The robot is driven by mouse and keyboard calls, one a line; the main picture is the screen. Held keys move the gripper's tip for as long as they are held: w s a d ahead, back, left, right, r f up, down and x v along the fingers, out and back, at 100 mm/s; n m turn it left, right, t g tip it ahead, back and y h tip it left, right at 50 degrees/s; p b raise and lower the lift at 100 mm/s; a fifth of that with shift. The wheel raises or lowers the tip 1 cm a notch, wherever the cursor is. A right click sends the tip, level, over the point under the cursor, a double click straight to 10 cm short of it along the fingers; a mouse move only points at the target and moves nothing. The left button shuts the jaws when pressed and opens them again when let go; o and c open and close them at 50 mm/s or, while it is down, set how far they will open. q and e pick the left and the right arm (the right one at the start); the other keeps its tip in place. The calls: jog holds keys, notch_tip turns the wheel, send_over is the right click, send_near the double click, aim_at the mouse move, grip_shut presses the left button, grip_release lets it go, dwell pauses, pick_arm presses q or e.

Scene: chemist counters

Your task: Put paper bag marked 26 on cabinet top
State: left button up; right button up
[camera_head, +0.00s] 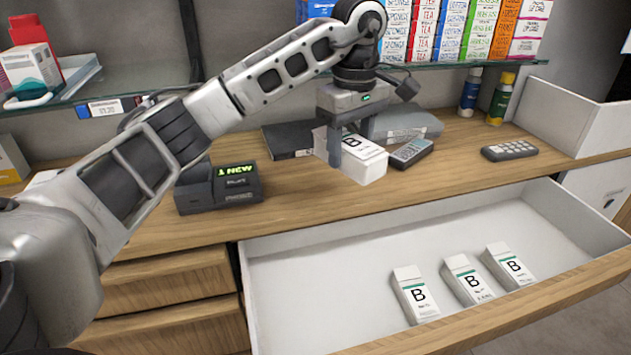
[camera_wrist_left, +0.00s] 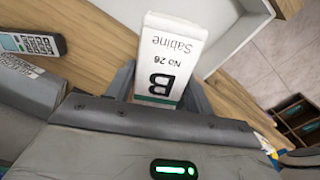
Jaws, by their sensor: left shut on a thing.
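The white paper bag (camera_head: 366,170) has a large black B. In the left wrist view the bag (camera_wrist_left: 172,55) reads "No 26" and "Sabine". My left gripper (camera_head: 350,146) is shut on it, with a finger on either side. The bag is over the wooden cabinet top (camera_head: 300,205), near its front edge. I cannot tell whether its underside touches the wood. My right gripper is in neither view.
An open white drawer (camera_head: 330,270) below the counter holds three white bags (camera_head: 415,293) marked B. A black display device (camera_head: 218,188), a calculator (camera_head: 411,152) and a keypad (camera_head: 509,151) stand on the counter. A glass shelf (camera_head: 470,65) with boxes crosses above.

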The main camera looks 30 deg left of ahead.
aim_at(316, 188)
pick_arm(q)
jog(key=w+a+f, duration=0.1)
jog(key=a, duration=0.1)
jog(key=a+f, duration=0.1)
jog(key=a, duration=0.1)
jog(key=w+a+f+p, duration=0.1)
jog(key=a, duration=0.1)
jog(key=shift+w+f, duration=0.15)
jog(key=shift+w, duration=0.2)
jog(key=a+f, duration=0.1)
jog(key=f, duration=0.1)
jog(key=w+a+f, duration=0.1)
jog(key=f, duration=0.1)
jog(key=shift+w+a, duration=0.2)
jog(key=shift+a, duration=0.2)
jog(key=shift+w+a+f, duration=0.15)
jog(key=shift+a+f, duration=0.15)
jog(key=shift+f, duration=0.1)
jog(key=shift+a+f+p, duration=0.2)
jog(key=shift+f+p, duration=0.4)
jog(key=shift+f, duration=1.15)
jog(key=shift+f, duration=0.1)
jog(key=o, duration=0.6)
jog(key=shift+f, duration=0.1)
jog(key=o, duration=0.4)
jog(key=shift+o, duration=0.2)
